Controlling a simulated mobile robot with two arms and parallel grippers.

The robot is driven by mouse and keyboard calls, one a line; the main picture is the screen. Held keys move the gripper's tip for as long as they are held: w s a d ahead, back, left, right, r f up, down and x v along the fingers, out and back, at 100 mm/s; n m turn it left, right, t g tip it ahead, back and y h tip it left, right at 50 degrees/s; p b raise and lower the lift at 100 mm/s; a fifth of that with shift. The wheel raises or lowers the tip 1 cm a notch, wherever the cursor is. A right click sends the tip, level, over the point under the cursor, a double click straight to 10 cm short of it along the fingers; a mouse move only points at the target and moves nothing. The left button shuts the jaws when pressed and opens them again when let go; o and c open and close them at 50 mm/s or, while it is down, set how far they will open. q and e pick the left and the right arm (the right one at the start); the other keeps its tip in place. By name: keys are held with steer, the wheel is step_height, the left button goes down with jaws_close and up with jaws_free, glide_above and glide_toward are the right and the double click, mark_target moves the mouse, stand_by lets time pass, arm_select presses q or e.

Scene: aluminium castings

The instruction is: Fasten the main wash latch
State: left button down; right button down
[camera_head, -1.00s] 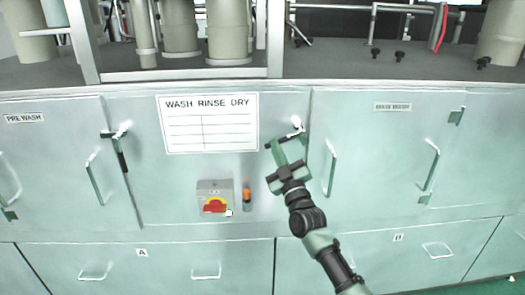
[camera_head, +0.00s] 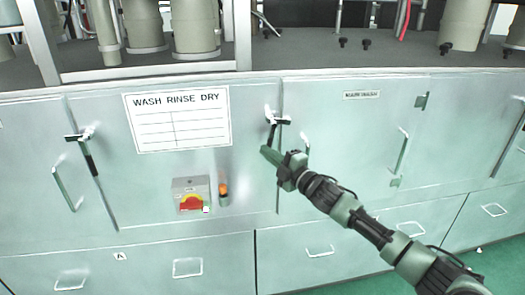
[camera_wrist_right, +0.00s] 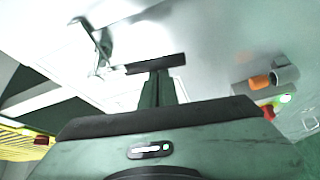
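The main wash latch (camera_head: 275,121) is a metal fitting at the top left edge of the door labelled MAIN WASH (camera_head: 350,150). Its black handle points down along the gap beside the panel with the WASH RINSE DRY sign. My right gripper (camera_head: 266,151) is at the handle's lower end, reaching in from the lower right. In the right wrist view its fingers (camera_wrist_right: 158,88) look close together, with their tips at the black handle (camera_wrist_right: 155,65). The handle lies across the tips rather than clearly between them; contact is unclear. My left gripper is not in view.
Another latch (camera_head: 82,135) is further left. Door handles (camera_head: 400,153) and drawer handles (camera_head: 320,252) protrude nearby.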

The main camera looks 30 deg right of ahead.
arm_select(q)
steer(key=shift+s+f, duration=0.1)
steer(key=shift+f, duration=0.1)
arm_select(e)
steer(key=shift+s+d+f, duration=0.15)
steer(key=shift+d+f, duration=0.05)
steer(key=shift+d, duration=0.5)
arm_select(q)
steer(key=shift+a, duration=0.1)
